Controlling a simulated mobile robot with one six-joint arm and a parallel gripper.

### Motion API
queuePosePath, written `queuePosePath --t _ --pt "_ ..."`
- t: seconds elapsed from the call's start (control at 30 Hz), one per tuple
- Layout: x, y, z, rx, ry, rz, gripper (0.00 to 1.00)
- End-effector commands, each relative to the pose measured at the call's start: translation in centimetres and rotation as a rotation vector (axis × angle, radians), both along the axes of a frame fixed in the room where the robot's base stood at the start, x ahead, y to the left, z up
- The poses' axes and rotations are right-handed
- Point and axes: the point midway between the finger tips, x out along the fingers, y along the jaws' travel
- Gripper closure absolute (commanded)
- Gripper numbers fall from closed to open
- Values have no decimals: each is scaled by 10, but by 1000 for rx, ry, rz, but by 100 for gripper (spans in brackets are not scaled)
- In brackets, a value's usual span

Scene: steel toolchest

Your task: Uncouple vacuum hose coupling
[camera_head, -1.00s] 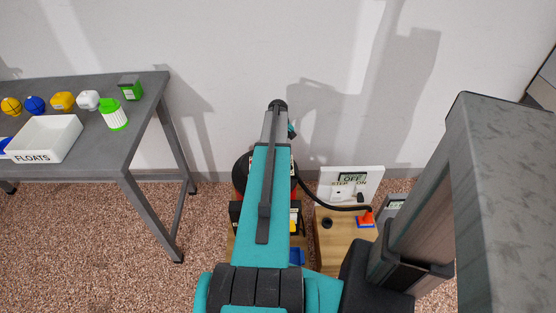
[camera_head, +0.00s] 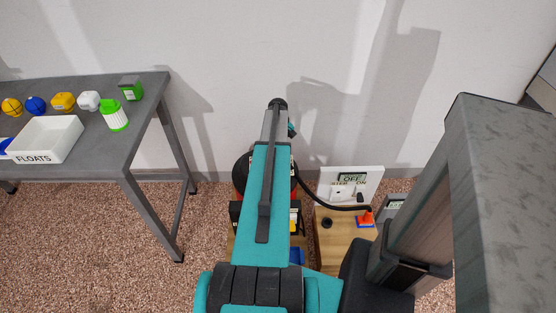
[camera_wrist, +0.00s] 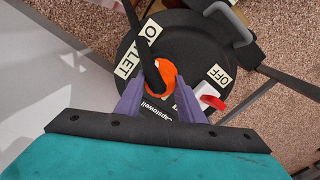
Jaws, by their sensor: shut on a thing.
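In the wrist view my gripper (camera_wrist: 158,85) has its purple fingers either side of an orange coupling (camera_wrist: 166,73) and is shut on it. A black hose (camera_wrist: 143,48) rises from the coupling, which sits at a black round lid (camera_wrist: 127,65) beside an OUTLET label. A red and white lever (camera_wrist: 211,101) sits near an OFF label on the lid. In the head view my arm hides the coupling and my gripper. The black vessel (camera_head: 241,172) shows partly beside the arm, and a black hose (camera_head: 325,204) runs right.
A grey table (camera_head: 70,88) at left holds a FLOATS tray (camera_head: 45,141) and several coloured items. A white wall stands behind.

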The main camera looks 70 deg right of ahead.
Motion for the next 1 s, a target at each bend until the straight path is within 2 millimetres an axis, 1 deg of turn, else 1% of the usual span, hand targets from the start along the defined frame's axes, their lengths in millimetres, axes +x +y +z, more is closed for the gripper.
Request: queuePosePath --t 0.77,1.0 --pt "0 0 4 0 0 0 94" --pt "0 0 10 0 0 0 94"
